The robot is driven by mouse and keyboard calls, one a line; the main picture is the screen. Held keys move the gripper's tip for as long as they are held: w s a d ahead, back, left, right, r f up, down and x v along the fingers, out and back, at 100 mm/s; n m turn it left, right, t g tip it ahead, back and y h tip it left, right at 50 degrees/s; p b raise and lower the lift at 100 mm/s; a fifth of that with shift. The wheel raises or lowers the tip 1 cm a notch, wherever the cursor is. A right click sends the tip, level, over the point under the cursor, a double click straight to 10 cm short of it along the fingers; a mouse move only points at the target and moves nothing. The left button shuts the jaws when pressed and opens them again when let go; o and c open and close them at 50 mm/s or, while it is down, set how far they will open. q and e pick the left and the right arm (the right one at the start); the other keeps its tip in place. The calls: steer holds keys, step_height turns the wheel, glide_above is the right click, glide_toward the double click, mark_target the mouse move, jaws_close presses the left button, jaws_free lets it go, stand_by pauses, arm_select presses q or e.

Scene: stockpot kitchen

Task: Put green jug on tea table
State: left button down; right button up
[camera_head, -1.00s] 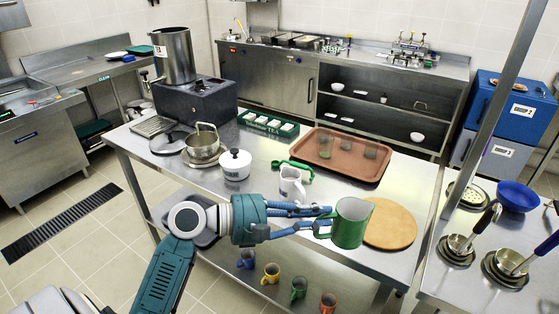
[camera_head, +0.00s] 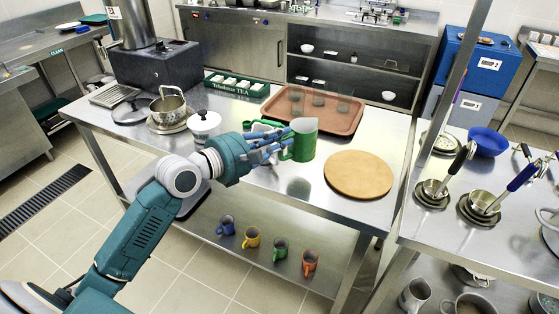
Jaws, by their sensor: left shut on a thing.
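The green jug (camera_head: 304,143) is upright, with a pale inside showing at its top. My left gripper (camera_head: 285,143) is shut on it from the left, at its handle side. The jug is over the steel tea table (camera_head: 262,190), between the brown tray and the round wooden board. A green reflection shows on the tabletop below the jug, apart from its base, so it seems held a little above the surface. My right gripper is not in view.
A brown tray (camera_head: 341,119) with glasses lies behind the jug, and a round wooden board (camera_head: 358,188) lies to its right. A white lidded pot (camera_head: 204,124) and a steel pot (camera_head: 168,104) stand left. Bare tabletop lies in front. Coloured mugs (camera_head: 252,237) stand on the lower shelf.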

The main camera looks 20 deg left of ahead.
arm_select(q)
step_height(320, 180, down, 7)
steer(key=shift+b, duration=0.55)
steer(key=c, duration=1.7)
jaws_free()
steer(key=shift+c, duration=0.2)
steer(key=b+v, duration=0.1)
steer(key=v, duration=1.1)
